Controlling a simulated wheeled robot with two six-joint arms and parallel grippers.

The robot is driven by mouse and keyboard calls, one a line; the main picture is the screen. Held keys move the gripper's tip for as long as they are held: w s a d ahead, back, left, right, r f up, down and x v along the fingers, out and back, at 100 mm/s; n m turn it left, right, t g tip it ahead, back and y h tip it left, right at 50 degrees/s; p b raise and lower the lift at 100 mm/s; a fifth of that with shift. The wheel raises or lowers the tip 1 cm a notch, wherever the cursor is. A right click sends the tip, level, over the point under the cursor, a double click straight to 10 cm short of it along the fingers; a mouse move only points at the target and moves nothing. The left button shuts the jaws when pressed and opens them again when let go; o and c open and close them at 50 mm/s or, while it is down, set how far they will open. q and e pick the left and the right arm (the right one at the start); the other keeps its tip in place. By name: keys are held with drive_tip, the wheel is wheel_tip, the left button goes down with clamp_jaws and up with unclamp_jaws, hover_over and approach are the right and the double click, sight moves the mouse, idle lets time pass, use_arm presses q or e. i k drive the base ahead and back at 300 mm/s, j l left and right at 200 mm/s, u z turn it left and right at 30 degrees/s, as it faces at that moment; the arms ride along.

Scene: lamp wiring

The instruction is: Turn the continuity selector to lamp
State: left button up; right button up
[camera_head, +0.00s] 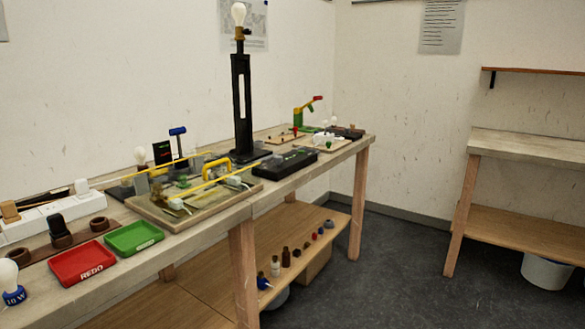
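I cannot single out the continuity selector for certain at this size. A low black box (285,163) with small green marks lies on the workbench, right of the tall black lamp stand (241,105). A blue-topped post or lever (178,131) stands beside that panel. Neither of my grippers is in view.
A wooden board (150,212) with yellow rods and white fittings fills the bench middle. Red (82,262) and green (133,237) trays lie near the front edge. A red-and-green device (309,112) stands at the far end. Dark floor (400,270) is clear towards the right bench.

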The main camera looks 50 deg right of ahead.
sight(277, 160)
drive_tip(key=z, duration=1.8)
